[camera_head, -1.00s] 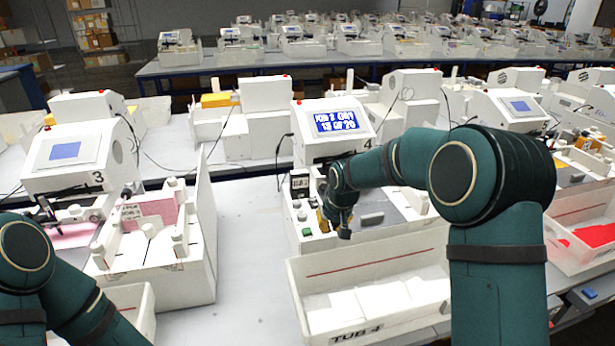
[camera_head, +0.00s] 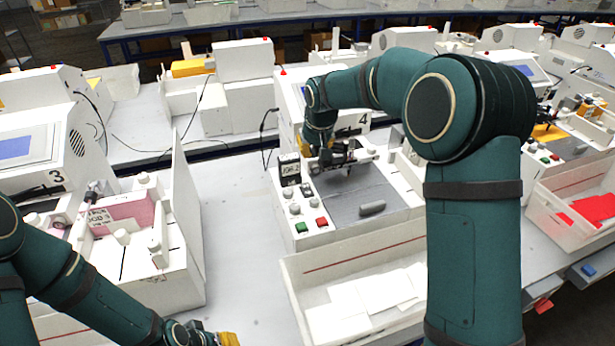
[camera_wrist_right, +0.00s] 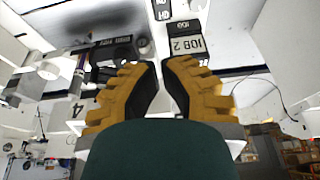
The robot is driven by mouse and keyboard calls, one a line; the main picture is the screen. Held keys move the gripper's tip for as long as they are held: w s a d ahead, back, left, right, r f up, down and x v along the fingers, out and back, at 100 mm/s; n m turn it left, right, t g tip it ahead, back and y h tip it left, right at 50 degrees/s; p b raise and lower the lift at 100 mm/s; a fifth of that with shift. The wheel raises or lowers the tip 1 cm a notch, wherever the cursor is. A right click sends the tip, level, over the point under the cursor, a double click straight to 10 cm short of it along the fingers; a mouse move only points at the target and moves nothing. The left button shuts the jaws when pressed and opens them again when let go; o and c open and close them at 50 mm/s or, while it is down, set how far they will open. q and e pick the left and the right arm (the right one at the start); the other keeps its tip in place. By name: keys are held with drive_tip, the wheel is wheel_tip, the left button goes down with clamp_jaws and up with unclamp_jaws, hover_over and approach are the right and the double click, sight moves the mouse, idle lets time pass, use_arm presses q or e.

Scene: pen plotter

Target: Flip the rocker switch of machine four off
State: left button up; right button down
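Machine four (camera_head: 289,97) is the white machine with a "4" on its side, in the middle of the head view. My right arm covers much of its upper part and screen. Its front panel (camera_head: 308,237) carries green, red and white buttons and a "JOB 2" label (camera_head: 290,170), also in the right wrist view (camera_wrist_right: 188,46). I cannot make out the rocker switch for certain. My right gripper (camera_head: 303,143) is at the machine's left front, just above the label. My left gripper (camera_head: 228,339) is partly cut off at the bottom edge.
A white tray with papers (camera_head: 355,256) lies in front of machine four. A bin with red sheets (camera_head: 590,212) is at the right. The table between machines three and four (camera_head: 235,205) is clear.

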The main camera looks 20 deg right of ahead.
sight(308, 186)
use_arm(q)
drive_tip(key=shift+w, duration=0.1)
use_arm(e)
drive_tip(key=x, duration=1.2)
drive_tip(key=shift+f, duration=0.35)
drive_tip(key=shift+w+f, duration=0.1)
drive_tip(key=shift+f, duration=0.6)
use_arm(q)
drive_tip(key=shift+r+p, duration=0.55)
use_arm(e)
drive_tip(key=shift+w+f+g, duration=0.15)
drive_tip(key=shift+g, duration=0.15)
use_arm(q)
drive_tip(key=shift+r, duration=0.3)
use_arm(e)
drive_tip(key=shift+f+g, duration=0.2)
drive_tip(key=shift+g, duration=0.1)
use_arm(q)
drive_tip(key=shift+f, duration=0.15)
use_arm(e)
drive_tip(key=shift+f, duration=0.15)
drive_tip(key=shift+s+r, duration=0.4)
drive_tip(key=shift+s, duration=0.3)
